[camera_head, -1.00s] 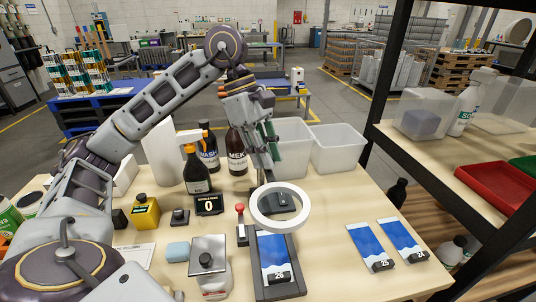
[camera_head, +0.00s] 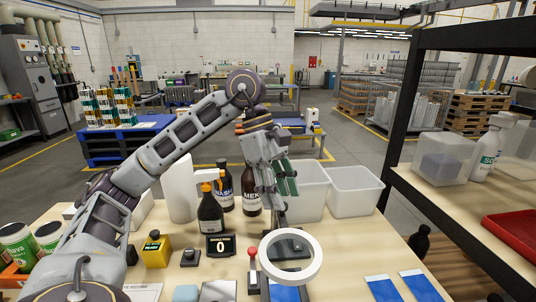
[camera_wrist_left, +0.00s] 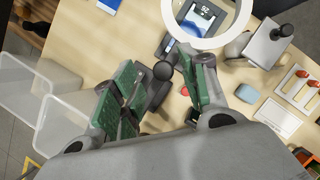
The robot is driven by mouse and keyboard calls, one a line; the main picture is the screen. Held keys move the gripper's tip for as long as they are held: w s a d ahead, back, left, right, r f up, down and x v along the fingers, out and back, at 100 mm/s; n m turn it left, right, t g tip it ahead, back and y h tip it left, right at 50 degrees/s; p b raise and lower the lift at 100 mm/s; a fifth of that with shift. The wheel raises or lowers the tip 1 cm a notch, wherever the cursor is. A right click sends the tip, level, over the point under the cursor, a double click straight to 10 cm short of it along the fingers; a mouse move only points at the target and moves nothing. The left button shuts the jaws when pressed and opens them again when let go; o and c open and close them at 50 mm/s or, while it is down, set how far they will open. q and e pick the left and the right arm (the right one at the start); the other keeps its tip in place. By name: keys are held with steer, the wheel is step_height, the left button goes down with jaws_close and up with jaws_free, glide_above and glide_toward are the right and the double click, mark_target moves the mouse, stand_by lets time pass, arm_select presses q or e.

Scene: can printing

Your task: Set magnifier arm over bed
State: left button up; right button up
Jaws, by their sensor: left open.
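The magnifier's white ring (camera_head: 264,257) is over the printing bed (camera_head: 285,292) at the bottom of the head view; only the bed's upper part shows. In the left wrist view the ring (camera_wrist_left: 205,43) is at the top, with part of the bed showing through it. The magnifier's dark jointed arm (camera_wrist_left: 162,72) shows between my left fingers. My left gripper (camera_head: 283,190) is open, behind the ring in the head view. In the left wrist view its green-padded fingers (camera_wrist_left: 153,72) are spread on either side of the dark arm; contact cannot be told. My right gripper is not in view.
Bottles (camera_head: 211,215) and a white roll (camera_head: 180,188) stand left of my gripper. Clear bins (camera_head: 354,192) stand behind it to the right. A counter display (camera_head: 220,245) and a red-knobbed lever (camera_head: 252,265) are left of the ring. Two blue cards (camera_head: 381,289) lie right. A shelf borders the right side.

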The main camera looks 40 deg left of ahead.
arm_select(q)
steer(key=v, duration=1)
steer(key=shift+r, duration=0.2)
stand_by(0.5)
steer(key=shift+a+r, duration=0.1)
stand_by(0.8)
